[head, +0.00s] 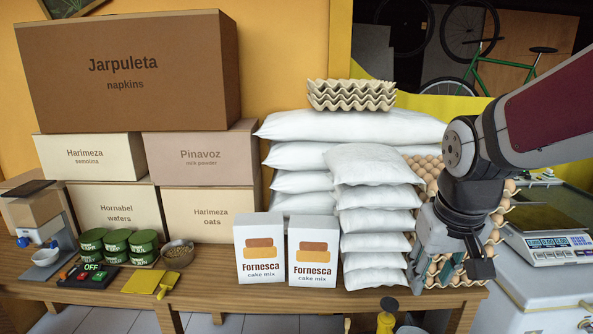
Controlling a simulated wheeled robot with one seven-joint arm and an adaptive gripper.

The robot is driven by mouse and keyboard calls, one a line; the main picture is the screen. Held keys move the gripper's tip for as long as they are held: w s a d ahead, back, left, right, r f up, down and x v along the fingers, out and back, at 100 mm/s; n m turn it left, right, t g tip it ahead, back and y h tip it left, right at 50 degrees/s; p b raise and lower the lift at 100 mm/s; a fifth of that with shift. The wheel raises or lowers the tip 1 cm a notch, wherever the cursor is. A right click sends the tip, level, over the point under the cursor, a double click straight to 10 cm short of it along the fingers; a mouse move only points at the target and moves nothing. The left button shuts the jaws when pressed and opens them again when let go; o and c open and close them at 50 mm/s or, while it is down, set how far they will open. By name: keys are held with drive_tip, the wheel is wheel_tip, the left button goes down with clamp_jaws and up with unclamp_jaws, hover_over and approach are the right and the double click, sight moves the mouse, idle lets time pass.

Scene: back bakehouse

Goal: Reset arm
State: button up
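My arm reaches in from the right edge of the head view, and my gripper (450,272) hangs down at its end. It is in front of the stack of egg trays (425,168), at the right end of the wooden bench. Its fingers look spread, with egg trays showing between them, and I see nothing held. The gripper and wrist hide part of the trays. I cannot tell whether the fingers touch them.
White sacks (375,220) are stacked just left of the gripper. Two cake mix boxes (260,250) stand near the bench's front edge (220,288). Cartons (130,75), green tins (117,240) and a bowl (177,254) fill the left. A scale (545,240) stands on the right.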

drive_tip(key=s+a+r+t, duration=0.1)
drive_tip(key=s+r, duration=0.1)
drive_tip(key=s, duration=0.5)
drive_tip(key=s+a+r+t, duration=0.1)
drive_tip(key=s+a+r, duration=0.1)
drive_tip(key=s, duration=0.4)
drive_tip(key=shift+s+r+y, duration=0.35)
drive_tip(key=shift+r+y, duration=0.05)
drive_tip(key=shift+r, duration=0.15)
